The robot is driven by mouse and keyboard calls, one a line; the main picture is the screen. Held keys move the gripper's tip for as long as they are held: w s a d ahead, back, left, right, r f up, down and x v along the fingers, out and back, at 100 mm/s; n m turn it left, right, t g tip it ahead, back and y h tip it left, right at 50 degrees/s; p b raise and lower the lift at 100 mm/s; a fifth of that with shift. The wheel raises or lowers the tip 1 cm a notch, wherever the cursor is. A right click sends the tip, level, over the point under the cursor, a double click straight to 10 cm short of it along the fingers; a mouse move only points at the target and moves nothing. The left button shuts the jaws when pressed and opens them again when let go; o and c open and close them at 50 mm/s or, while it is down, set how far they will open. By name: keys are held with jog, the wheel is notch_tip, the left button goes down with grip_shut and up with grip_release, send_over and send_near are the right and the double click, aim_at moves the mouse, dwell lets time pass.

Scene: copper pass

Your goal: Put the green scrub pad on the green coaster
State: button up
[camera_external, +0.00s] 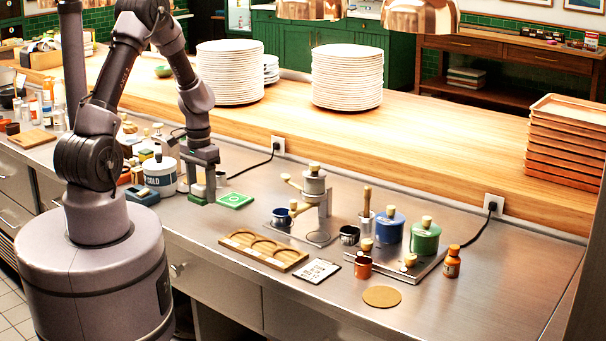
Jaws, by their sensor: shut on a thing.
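The green coaster (235,201) is a flat green square with a pale mark, lying on the steel counter. My gripper (203,196) points down just left of it, low over the counter. My gripper is shut on a small green thing (197,189), which looks like the green scrub pad. The jaws hide much of it. I cannot tell whether it touches the counter, but it appears beside the coaster, not over it.
A white pot marked COLD (160,176) and a blue container (143,195) stand left of my gripper. A coffee device (315,190), a wooden tray (262,249) and several pots stand to the right. Plate stacks (230,72) stand on the raised wooden shelf (290,115) behind.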

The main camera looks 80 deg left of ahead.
send_over(236, 198)
jog(key=shift+a+f+b, duration=0.1)
jog(key=shift+f+b, duration=0.3)
jog(key=shift+f, duration=0.45)
notch_tip(236, 198, down, 3)
jog(key=shift+f+b, duration=0.2)
jog(key=shift+b, duration=0.35)
jog(key=shift+s+f, duration=0.1)
jog(key=shift+f, duration=0.05)
jog(key=o, duration=1.4)
